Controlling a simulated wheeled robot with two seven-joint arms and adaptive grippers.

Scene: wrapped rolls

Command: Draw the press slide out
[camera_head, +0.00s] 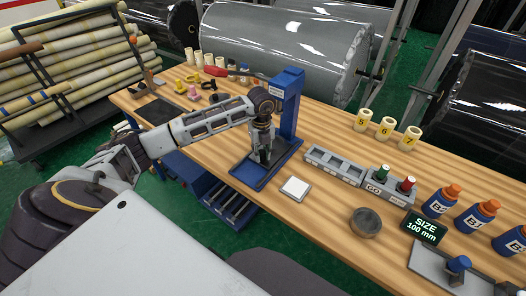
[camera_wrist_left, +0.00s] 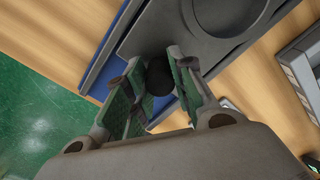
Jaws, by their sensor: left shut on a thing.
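The blue press (camera_head: 289,105) stands upright on the wooden table, with a flat blue base (camera_head: 243,178) in front of its column. The press slide, a dark grey plate (camera_head: 246,167), lies on that base. In the left wrist view the slide (camera_wrist_left: 150,37) shows close up, with a round recess and a black round knob (camera_wrist_left: 159,77) at its near end. My left gripper (camera_head: 263,158) points down over the slide. In the wrist view the left gripper's green-padded fingers (camera_wrist_left: 160,84) are shut on the knob from both sides. My right gripper is not in view.
A white square pad (camera_head: 295,188) lies just right of the press base. Further right are a grey slotted tray (camera_head: 333,165), a round tin (camera_head: 366,222), blue bottles and a size display (camera_head: 425,229). Green floor lies beyond the table's front edge.

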